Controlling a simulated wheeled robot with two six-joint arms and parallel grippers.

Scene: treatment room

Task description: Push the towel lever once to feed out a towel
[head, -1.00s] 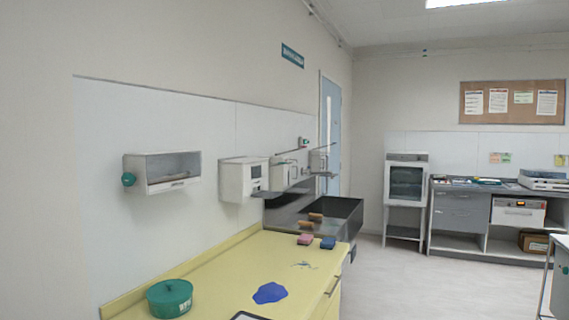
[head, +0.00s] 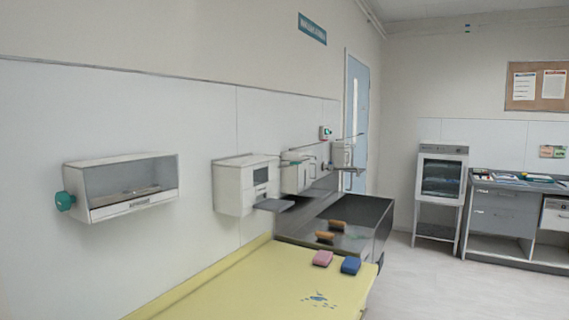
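A white wall dispenser (head: 233,190) with a small dark window hangs above the far end of the yellow counter. A flat grey lever (head: 273,205) sticks out from its lower front. To its left hangs a wider white box (head: 134,211) with a clear front and a green knob (head: 66,201) on its left side. I cannot tell from labels which one holds towels. No fed-out towel shows below either box. Neither of my grippers is in view.
The yellow counter (head: 215,295) runs below the boxes, with a pink sponge (head: 322,258), a blue sponge (head: 351,265) and a bluish spill (head: 318,300). Beyond is a dark sink (head: 357,212) with brushes. More dispensers (head: 296,173) hang above it. The floor (head: 450,285) at right is clear.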

